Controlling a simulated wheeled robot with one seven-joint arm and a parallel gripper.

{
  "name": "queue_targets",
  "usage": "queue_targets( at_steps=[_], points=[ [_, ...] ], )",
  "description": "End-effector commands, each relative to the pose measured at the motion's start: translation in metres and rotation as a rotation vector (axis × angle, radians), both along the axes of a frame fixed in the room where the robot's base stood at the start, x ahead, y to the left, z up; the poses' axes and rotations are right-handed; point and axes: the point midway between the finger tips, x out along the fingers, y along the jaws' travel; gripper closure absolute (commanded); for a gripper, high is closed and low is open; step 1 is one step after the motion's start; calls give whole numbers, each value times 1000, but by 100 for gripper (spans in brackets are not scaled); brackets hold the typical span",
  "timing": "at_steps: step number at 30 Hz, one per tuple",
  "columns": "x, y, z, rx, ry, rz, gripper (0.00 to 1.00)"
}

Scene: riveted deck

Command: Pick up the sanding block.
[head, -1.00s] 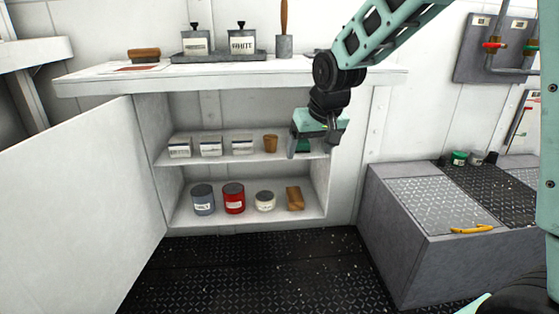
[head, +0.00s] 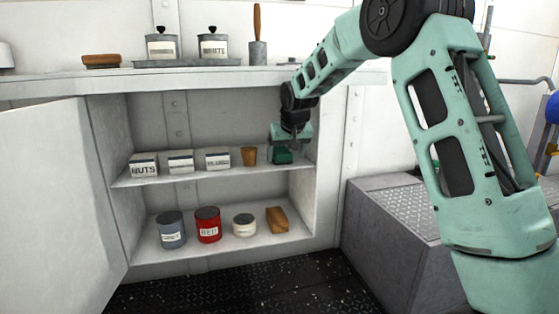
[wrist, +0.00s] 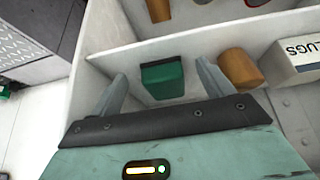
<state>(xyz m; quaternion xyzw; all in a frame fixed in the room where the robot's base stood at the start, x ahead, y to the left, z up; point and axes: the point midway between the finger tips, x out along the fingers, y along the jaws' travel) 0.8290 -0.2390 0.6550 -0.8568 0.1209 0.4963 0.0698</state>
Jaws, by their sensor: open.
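The sanding block appears to be the small green block with a dark edge (head: 283,157), at the right end of the cabinet's upper shelf. In the wrist view the green block (wrist: 162,80) lies between the two fingers, with a gap on each side. My gripper (head: 289,146) is open and reaches into the cabinet just above the block, pointing down. In the wrist view the open gripper (wrist: 163,71) holds nothing. The block's right side is close to the cabinet's side wall.
A brown cup (head: 249,155) stands just left of the block, beside several labelled boxes (head: 217,158). The lower shelf holds cans (head: 208,225) and a wooden block (head: 277,220). The cabinet door (head: 55,200) is open at left. A grey chest (head: 385,225) stands at right.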

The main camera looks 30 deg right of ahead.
Motion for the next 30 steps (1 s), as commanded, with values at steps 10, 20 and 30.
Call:
queue_targets(
  at_steps=[10, 20, 30],
  points=[
    [25, -7, -3, 0, 0, -1, 20],
    [57, -16, -11, 1, 0, 0, 20],
    [58, -17, -10, 0, 0, 0, 20]
  ],
)
